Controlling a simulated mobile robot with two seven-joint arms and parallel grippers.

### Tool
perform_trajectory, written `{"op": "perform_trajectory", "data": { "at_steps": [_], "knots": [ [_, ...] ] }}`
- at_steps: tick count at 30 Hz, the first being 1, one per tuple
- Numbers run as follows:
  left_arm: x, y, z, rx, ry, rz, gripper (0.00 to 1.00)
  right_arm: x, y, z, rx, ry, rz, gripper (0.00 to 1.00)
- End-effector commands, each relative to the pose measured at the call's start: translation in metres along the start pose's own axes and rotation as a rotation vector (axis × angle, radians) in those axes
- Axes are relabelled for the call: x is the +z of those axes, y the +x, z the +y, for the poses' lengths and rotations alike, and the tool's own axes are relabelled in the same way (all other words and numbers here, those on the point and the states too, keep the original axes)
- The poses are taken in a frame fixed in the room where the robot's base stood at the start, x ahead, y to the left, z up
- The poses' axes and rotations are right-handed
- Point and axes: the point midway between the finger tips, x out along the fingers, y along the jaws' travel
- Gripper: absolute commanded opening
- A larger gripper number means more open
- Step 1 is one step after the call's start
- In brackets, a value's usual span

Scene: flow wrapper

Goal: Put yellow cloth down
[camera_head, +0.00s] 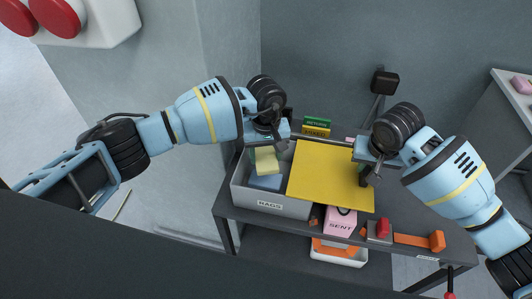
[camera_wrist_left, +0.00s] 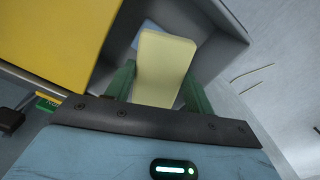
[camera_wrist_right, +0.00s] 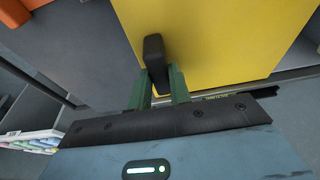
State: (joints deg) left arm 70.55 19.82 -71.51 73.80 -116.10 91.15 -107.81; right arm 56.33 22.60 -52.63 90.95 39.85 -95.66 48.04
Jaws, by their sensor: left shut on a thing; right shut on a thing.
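A pale yellow cloth (camera_head: 266,160) hangs from my left gripper (camera_head: 272,143) over the left part of the grey bin labelled RAGS (camera_head: 243,197). In the left wrist view the cloth (camera_wrist_left: 162,68) is between the fingers (camera_wrist_left: 157,88), with a blue piece (camera_wrist_left: 150,27) behind it. I cannot tell whether the cloth touches the bin's contents. My right gripper (camera_head: 368,172) is at the right side of a yellow panel (camera_head: 325,172), shut on its black handle (camera_wrist_right: 154,52). The panel covers the bin's right part.
A blue cloth (camera_head: 267,182) lies in the bin. A pink box marked SENT (camera_head: 340,224) stands in front of the panel, with a red block (camera_head: 384,228) and an orange piece (camera_head: 412,240) to its right. Green and yellow signs (camera_head: 316,127) stand behind.

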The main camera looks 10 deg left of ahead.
Motion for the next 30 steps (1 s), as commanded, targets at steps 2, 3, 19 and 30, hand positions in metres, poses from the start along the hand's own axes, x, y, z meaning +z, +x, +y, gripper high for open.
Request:
{"op": "perform_trajectory", "data": {
  "at_steps": [2, 3, 19, 30],
  "knots": [
    [0.0, 0.0, 0.0, 0.0, 0.0, 0.001, 0.32, -0.002, -0.002, 0.001, 0.002, 0.002, 0.004, 0.0],
    [0.0, 0.001, 0.0, 0.0, 0.0, 0.001, 0.32, -0.002, -0.002, 0.001, 0.002, 0.002, 0.004, 0.0],
    [0.0, 0.011, 0.0, 0.0, 0.0, 0.0, 0.56, -0.002, -0.002, 0.001, 0.002, 0.002, 0.004, 0.0],
    [0.0, 0.011, 0.0, 0.0, 0.0, 0.001, 0.75, -0.002, -0.002, 0.001, 0.002, 0.002, 0.005, 0.0]
  ]
}}
